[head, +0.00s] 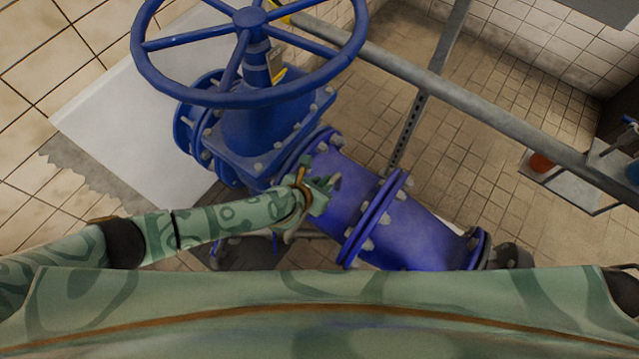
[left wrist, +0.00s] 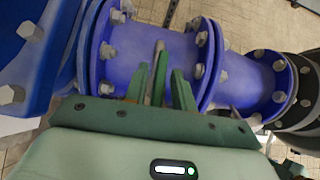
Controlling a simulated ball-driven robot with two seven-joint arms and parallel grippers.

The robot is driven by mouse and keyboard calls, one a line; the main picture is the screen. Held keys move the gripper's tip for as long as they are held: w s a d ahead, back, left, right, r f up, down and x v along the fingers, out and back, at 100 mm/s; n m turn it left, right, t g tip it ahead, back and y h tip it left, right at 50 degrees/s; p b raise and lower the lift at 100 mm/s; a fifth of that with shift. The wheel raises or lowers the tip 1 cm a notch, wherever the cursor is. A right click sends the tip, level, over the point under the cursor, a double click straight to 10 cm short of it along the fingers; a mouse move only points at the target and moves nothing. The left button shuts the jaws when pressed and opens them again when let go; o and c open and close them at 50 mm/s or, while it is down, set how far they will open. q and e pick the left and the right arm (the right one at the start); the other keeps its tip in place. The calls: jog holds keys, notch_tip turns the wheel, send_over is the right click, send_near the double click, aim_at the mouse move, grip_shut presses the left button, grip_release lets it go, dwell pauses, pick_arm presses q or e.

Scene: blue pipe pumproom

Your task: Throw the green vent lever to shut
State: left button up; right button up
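My left gripper (head: 320,188) is over the blue pipe (head: 352,185), just right of the big valve body. In the left wrist view its two green fingers (left wrist: 160,85) stand apart. Between them is a narrow upright piece, green low down with a grey-tan rod above, which looks like the green vent lever (left wrist: 159,72). I cannot tell whether either finger touches it. In the head view the lever cannot be made out apart from the fingers. My right gripper is not in view.
A large blue handwheel (head: 250,18) stands on the valve body (head: 255,125) at upper left. Bolted flanges (head: 375,218) ring the pipe. A grey rail (head: 450,100) crosses behind, with a slotted post (head: 408,130). An orange object (head: 541,162) lies far right. Tiled floor is open behind the pipe.

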pick_arm(q)
grip_shut()
